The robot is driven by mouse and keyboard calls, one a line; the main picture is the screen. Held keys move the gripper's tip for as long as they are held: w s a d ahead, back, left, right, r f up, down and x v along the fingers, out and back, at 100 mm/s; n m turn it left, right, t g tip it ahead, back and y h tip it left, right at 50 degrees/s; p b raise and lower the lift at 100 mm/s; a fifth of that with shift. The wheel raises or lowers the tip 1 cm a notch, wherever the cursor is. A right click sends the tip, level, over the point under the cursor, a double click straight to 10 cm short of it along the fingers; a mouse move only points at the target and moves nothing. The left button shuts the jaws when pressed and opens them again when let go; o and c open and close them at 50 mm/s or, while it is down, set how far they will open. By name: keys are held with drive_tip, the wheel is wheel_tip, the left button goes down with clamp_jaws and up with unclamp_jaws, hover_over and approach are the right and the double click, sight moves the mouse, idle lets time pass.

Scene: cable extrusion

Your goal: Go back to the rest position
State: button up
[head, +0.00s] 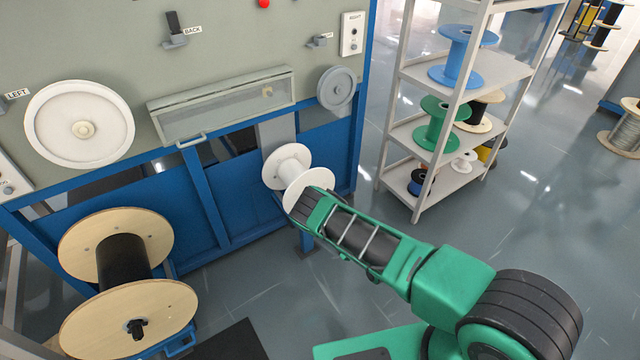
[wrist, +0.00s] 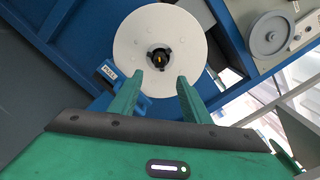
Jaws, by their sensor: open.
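My green arm reaches from the lower right of the head view toward the machine. My gripper's fingers are hidden behind the arm there. In the wrist view my gripper (wrist: 162,84) is open, with two green fingers apart and nothing between them. A white spool (head: 297,174) sits at the machine's front, just beyond the end of my arm. In the wrist view the white spool (wrist: 138,40) faces me, with its dark centre hub just beyond and between the fingertips. I cannot tell whether a fingertip touches its flange.
The blue and grey machine (head: 225,60) fills the left. A large wooden spool (head: 130,318) with black cable stands at lower left. A shelf (head: 411,80) with blue and green spools stands to the right. Floor (head: 560,215) is clear right of my arm.

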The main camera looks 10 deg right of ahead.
drive_tip(key=w+d+r+n+g+h, duration=0.3)
drive_tip(key=w+d+r+n+h, duration=0.15)
drive_tip(key=w+r, duration=0.8)
drive_tip(key=s+d+r+n+g+h, duration=0.1)
drive_tip(key=s+d+r+n+g, duration=0.1)
drive_tip(key=s+d+r, duration=0.5)
drive_tip(key=d+r+n+g+h, duration=0.25)
drive_tip(key=d+r, duration=0.25)
drive_tip(key=r, duration=0.5)
drive_tip(key=s+d+r+n+g, duration=0.25)
drive_tip(key=s+r, duration=0.45)
drive_tip(key=s, duration=0.4)
drive_tip(key=s+d+r+n+g, duration=0.2)
drive_tip(key=s+d+r, duration=0.3)
drive_tip(key=s, duration=0.6)
drive_tip(key=s+a+r+n+g, duration=0.1)
drive_tip(key=s+r, duration=0.1)
drive_tip(key=s, duration=0.7)
drive_tip(key=s+a+r+n+g+y, duration=0.1)
drive_tip(key=s+r+g, duration=0.1)
drive_tip(key=s, duration=0.7)
drive_tip(key=s+a+r+n+g, duration=0.1)
drive_tip(key=s+r, duration=0.3)
drive_tip(key=s, duration=0.5)
drive_tip(key=shift+s+a+g, duration=0.15)
drive_tip(key=shift+a+g, duration=0.15)
drive_tip(key=shift+a, duration=0.25)
